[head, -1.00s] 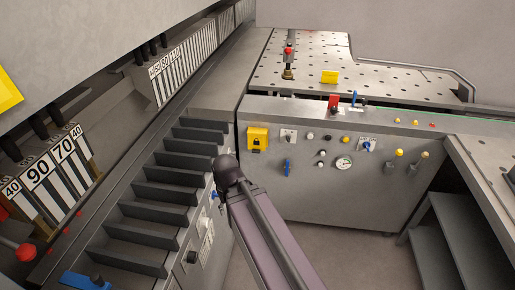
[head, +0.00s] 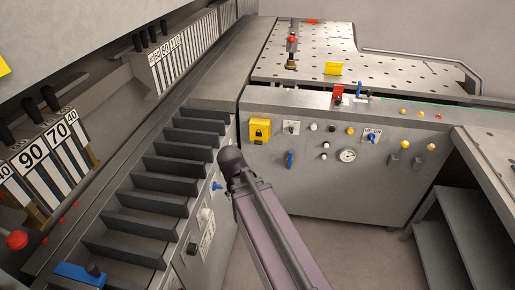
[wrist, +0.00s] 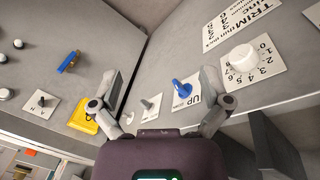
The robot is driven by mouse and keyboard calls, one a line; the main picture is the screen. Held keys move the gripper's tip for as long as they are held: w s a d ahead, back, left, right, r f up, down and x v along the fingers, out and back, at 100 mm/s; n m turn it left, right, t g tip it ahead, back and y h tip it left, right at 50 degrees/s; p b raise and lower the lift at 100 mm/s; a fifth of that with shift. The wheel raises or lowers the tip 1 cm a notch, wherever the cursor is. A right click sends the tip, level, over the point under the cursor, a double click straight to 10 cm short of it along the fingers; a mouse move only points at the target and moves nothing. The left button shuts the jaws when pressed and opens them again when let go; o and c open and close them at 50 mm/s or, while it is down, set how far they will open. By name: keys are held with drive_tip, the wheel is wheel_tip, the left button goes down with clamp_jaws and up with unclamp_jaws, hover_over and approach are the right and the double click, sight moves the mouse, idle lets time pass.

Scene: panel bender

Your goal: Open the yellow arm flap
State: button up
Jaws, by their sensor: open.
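A yellow flap (head: 260,130) with a black padlock mark is on the grey front panel, near its left end. It looks closed over the panel. In the wrist view the yellow flap (wrist: 84,118) shows at the left, partly hidden behind my left finger. My gripper (wrist: 160,88) is open and empty, its fingers spread wide in front of the panels. I cannot tell whether the left finger touches the flap. In the head view my arm covers the gripper.
A blue lever (wrist: 181,88) and a white dial (wrist: 242,59) sit on the neighbouring panel, near my right finger. A blue handle (head: 290,159) and a gauge (head: 347,155) are on the front panel. A stepped black rack (head: 160,195) stands left of my arm.

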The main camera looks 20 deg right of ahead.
drive_tip(key=w+d+f+n+t+h+b, duration=0.2)
drive_tip(key=w+d+f+n+h+b, duration=0.15)
drive_tip(key=w+d+f+b, duration=0.3)
drive_tip(key=n+t+h+b, duration=0.5)
drive_tip(key=n+t+b, duration=0.7)
drive_tip(key=n+b, duration=1.25)
approach(258, 142)
drive_tip(key=v, duration=0.4)
drive_tip(key=shift+w+m+b, duration=0.15)
drive_tip(key=shift+m+b, duration=0.15)
drive_tip(key=shift+b, duration=0.05)
drive_tip(key=shift+d, duration=0.1)
drive_tip(key=shift+f+x, duration=0.2)
drive_tip(key=shift+x, duration=6.65)
drive_tip(key=c, duration=1.3)
